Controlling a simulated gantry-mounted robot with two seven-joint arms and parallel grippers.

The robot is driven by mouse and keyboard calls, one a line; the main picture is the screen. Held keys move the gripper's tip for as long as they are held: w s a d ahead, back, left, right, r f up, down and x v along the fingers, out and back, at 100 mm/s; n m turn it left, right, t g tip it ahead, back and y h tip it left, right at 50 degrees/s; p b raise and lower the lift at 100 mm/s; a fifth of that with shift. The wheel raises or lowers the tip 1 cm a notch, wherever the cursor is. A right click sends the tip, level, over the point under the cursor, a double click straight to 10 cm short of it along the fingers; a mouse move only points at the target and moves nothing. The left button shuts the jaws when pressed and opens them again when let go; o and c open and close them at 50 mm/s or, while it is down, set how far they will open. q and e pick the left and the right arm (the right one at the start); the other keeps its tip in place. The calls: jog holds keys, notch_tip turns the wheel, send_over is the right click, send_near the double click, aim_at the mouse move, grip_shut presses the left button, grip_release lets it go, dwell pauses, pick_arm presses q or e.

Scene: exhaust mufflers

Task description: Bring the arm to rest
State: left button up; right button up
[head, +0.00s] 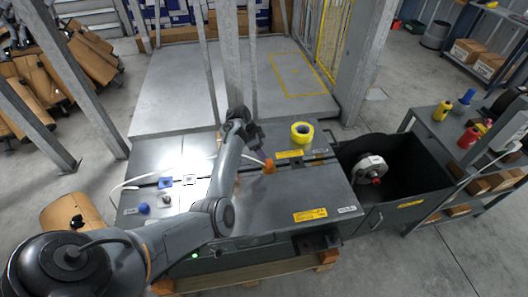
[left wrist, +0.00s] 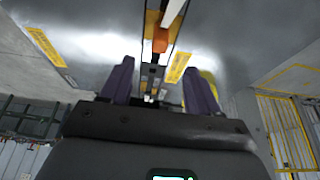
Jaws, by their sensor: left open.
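My left arm reaches in from the lower left over the grey metal worktop (head: 290,190). My left gripper (head: 261,155) hangs above the middle of the worktop, close to an orange knob (head: 269,166). In the left wrist view the two purple fingers of my left gripper (left wrist: 160,85) stand apart with nothing held between them. The orange knob (left wrist: 160,42) shows beyond the fingers, near yellow labels. I cannot tell the exact gap between gripper and worktop. My right gripper is not in view.
A yellow roll (head: 302,134) stands at the worktop's back right. A black bin (head: 410,160) at the right holds a round silver-white part (head: 371,166). Grey posts (head: 232,60) rise behind. A shelf with bottles (head: 468,137) stands far right.

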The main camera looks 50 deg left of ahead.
pick_arm(q)
jog(key=shift+s+r, duration=0.2)
jog(key=shift+r, duration=0.25)
jog(key=shift+a, duration=0.1)
jog(key=s+d+f+n+g+y, duration=0.1)
jog(key=s+d+f+n+y, duration=0.25)
jog(key=s, duration=0.55)
jog(key=s+d+r+h, duration=0.1)
jog(key=s+d+r, duration=0.1)
jog(key=s+d, duration=1.05)
jog(key=s+d+r+h, duration=0.1)
jog(key=s+d, duration=0.6)
jog(key=d, duration=1.1)
notch_tip(320, 180, up, 36)
jog(key=p, duration=3.5)
jog(key=shift+s+d+t, duration=0.25)
jog(key=shift+d+t, duration=0.05)
